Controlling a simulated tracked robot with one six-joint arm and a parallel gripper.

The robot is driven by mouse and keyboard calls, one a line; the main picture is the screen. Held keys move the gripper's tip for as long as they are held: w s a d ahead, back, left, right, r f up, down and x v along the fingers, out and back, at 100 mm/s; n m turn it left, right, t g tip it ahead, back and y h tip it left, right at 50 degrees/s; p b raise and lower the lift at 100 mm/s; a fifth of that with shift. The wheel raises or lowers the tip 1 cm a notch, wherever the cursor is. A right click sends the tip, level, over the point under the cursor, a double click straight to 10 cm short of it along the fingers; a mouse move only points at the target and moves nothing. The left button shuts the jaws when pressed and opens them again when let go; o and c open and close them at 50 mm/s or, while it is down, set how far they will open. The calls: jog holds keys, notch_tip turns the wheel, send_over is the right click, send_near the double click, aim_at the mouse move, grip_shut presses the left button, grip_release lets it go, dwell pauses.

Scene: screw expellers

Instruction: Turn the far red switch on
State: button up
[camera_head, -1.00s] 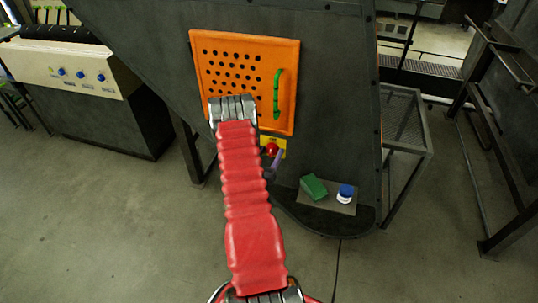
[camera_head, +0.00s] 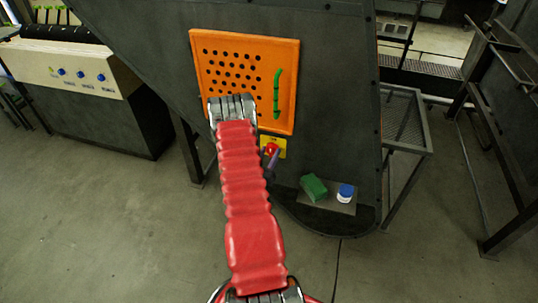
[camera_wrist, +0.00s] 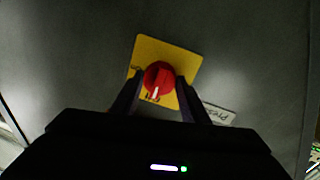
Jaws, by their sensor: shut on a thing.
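A red rotary switch (camera_wrist: 159,78) sits on a yellow plate (camera_wrist: 168,52) on the dark machine panel in the wrist view. My gripper (camera_wrist: 158,87) has one finger on each side of the red knob and is shut on it. A white mark shows on the knob's lower part, pointing down and slightly left. The plate's lettering is partly hidden and too small to read surely. In the head view, the red switch (camera_head: 270,149) is on its yellow plate (camera_head: 282,144) below the orange door, with a gripper finger (camera_head: 272,160) in front of it.
The orange perforated door (camera_head: 245,75) with a green handle (camera_head: 277,92) is above the switch. A ledge (camera_head: 330,205) holds a green block (camera_head: 314,187) and a blue-and-white round item (camera_head: 345,192). Another machine with several blue knobs (camera_head: 81,74) stands at left. A label (camera_wrist: 219,114) is beside the plate.

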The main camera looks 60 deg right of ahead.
jog(key=shift+d+m, duration=0.1)
jog(key=shift+m, duration=0.2)
jog(key=m, duration=0.3)
jog(key=shift+d+r, duration=0.1)
jog(key=m, duration=0.4)
jog(key=shift+s+r+m+y, duration=0.1)
jog(key=shift+s+m+y, duration=0.05)
jog(key=shift+m+y, duration=0.2)
jog(key=m, duration=0.4)
jog(key=shift+s+t, duration=0.1)
jog(key=shift+t, duration=0.3)
jog(key=m, duration=0.4)
jog(key=shift+s+m+y, duration=0.15)
jog(key=shift+m+y, duration=0.1)
jog(key=shift+m, duration=0.1)
jog(key=o, duration=0.8)
jog(key=shift+t, duration=0.3)
jog(key=shift+o, duration=1.4)
